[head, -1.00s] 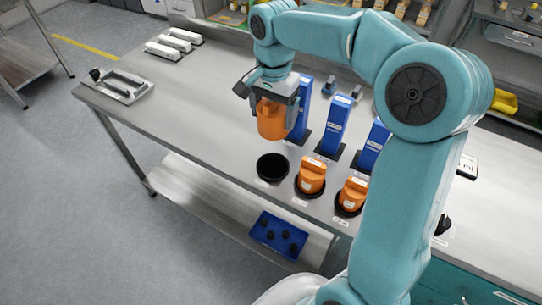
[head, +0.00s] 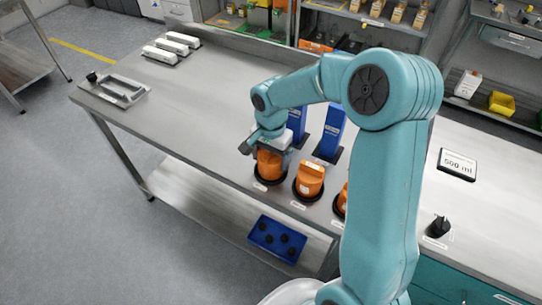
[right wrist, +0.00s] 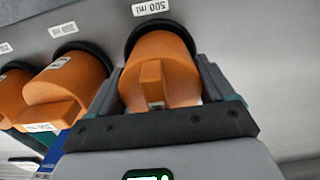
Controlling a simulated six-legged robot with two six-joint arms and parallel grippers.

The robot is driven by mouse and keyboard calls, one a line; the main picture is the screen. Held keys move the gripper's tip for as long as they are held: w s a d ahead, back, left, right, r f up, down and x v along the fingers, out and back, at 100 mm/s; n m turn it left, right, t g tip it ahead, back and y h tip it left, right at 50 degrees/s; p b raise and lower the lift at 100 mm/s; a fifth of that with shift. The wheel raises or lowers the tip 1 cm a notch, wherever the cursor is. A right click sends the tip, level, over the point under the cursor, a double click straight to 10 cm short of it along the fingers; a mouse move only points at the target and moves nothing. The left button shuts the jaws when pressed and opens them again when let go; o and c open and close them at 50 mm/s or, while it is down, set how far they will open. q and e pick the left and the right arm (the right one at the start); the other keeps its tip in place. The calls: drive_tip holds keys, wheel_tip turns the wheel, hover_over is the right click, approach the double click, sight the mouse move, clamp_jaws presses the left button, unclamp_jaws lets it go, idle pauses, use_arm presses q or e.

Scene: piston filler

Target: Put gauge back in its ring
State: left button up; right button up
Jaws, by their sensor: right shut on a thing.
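My right gripper (head: 272,150) is shut on an orange gauge (head: 269,167) at the left end of a row of black rings. The gauge's lower end is at the black ring (head: 268,182); whether it is fully seated I cannot tell. In the right wrist view the gripper (right wrist: 160,98) has its fingers on both sides of the orange gauge (right wrist: 158,62). The black ring (right wrist: 152,28) shows behind its far end, next to a label reading 500 ml (right wrist: 150,7). My left gripper is not in view.
Another orange gauge (head: 310,179) stands in the neighbouring ring, with a third partly hidden by my arm. Blue upright blocks (head: 333,131) stand behind. A blue tray (head: 277,238) with black knobs is on the lower shelf.

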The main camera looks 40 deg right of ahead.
drive_tip(key=shift+f, duration=0.2)
drive_tip(key=o, duration=1)
drive_tip(key=shift+r, duration=0.1)
drive_tip(key=shift+o, duration=0.2)
wheel_tip(320, 180, up, 12)
drive_tip(key=shift+r, duration=0.15)
